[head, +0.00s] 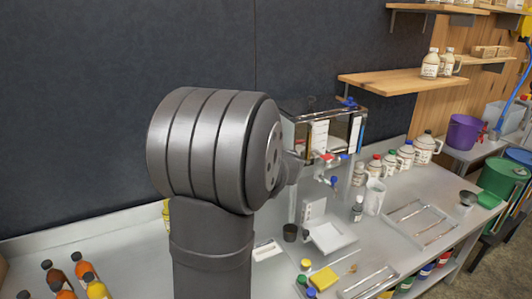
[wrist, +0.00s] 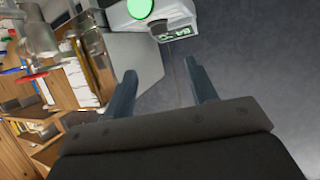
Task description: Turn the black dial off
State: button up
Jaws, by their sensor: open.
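The syrup evaporator (head: 342,130), a glass-fronted metal unit with red and blue valve handles, stands on the counter behind my arm. A pale panel (head: 313,209) with small dark marks is below it. My gripper (wrist: 161,82) shows in the wrist view with its two fingers apart and nothing between them. Beyond the fingertips are a grey housing (wrist: 128,66), a bright green round part (wrist: 140,8) and a small lit display (wrist: 178,33). In the head view my arm hides the gripper and part of the evaporator.
Several jugs stand behind. Bottles (head: 83,268) are at front left. A dark wall (head: 80,100) is behind.

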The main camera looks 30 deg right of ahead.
jog(key=x, duration=1.3)
jog(key=shift+w+f, duration=0.2)
jog(key=shift+w, duration=0.1)
jog(key=shift+c, duration=0.2)
jog(key=shift+d, duration=0.1)
jog(key=c, duration=0.9)
